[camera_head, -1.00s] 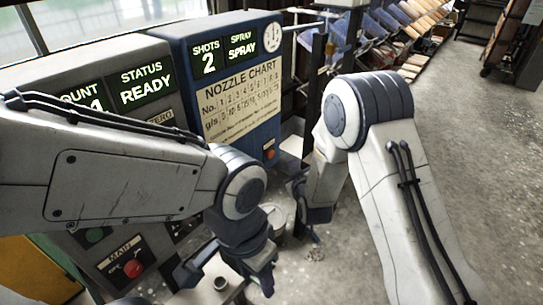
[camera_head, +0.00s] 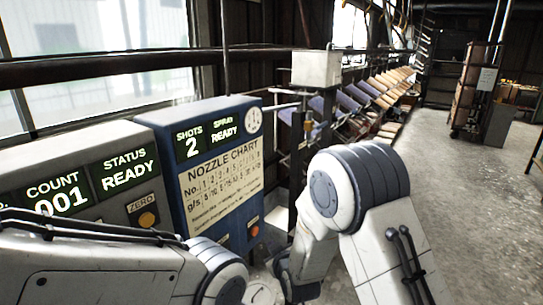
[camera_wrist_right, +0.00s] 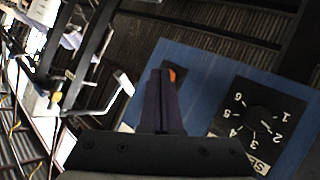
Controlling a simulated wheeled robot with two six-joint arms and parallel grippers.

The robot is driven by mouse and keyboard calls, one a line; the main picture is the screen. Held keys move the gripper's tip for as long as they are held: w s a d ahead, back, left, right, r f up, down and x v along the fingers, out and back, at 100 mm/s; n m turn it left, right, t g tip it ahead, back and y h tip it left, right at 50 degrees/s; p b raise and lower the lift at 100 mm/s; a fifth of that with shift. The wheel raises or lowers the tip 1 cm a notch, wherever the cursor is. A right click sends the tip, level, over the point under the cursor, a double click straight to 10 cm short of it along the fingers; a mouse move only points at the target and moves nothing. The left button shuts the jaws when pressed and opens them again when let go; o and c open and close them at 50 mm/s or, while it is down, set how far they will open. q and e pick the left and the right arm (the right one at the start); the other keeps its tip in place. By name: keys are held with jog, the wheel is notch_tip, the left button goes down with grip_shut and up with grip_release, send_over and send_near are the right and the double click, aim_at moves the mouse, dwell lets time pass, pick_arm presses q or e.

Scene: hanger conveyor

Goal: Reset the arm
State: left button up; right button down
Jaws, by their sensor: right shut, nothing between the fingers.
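My right arm (camera_head: 385,215) rises from the lower right in the head view and bends down at its large round joint. My right gripper (camera_head: 284,274) shows partly at the bottom middle, in front of the blue panel's lower right. In the right wrist view its dark fingers (camera_wrist_right: 161,100) are together with nothing between them. They overlap the blue panel face (camera_wrist_right: 205,75) in that picture; I cannot tell the gap. My left arm (camera_head: 90,270) crosses the lower left, and its gripper is below the frame.
The blue box (camera_head: 222,175) reads SHOTS 2, SPRAY READY. The grey box (camera_head: 95,190) beside it reads COUNT 001, STATUS READY. A numbered dial (camera_wrist_right: 262,118) is on the blue panel. Sloping racks (camera_head: 365,100) stand behind. Open floor (camera_head: 455,190) lies at right.

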jog(key=s+d+r+g+h, duration=0.1)
jog(key=s+g, duration=0.3)
jog(key=s, duration=0.8)
jog(key=s+d+r+g, duration=0.2)
jog(key=s+r+g, duration=0.2)
jog(key=s, duration=0.8)
jog(key=s+d+r+g+h+b, duration=0.1)
jog(key=s+g, duration=0.3)
jog(key=s, duration=0.8)
jog(key=shift+d+r+m+h, duration=0.3)
jog(key=shift+d+r+m, duration=0.1)
jog(key=shift+d+r, duration=0.3)
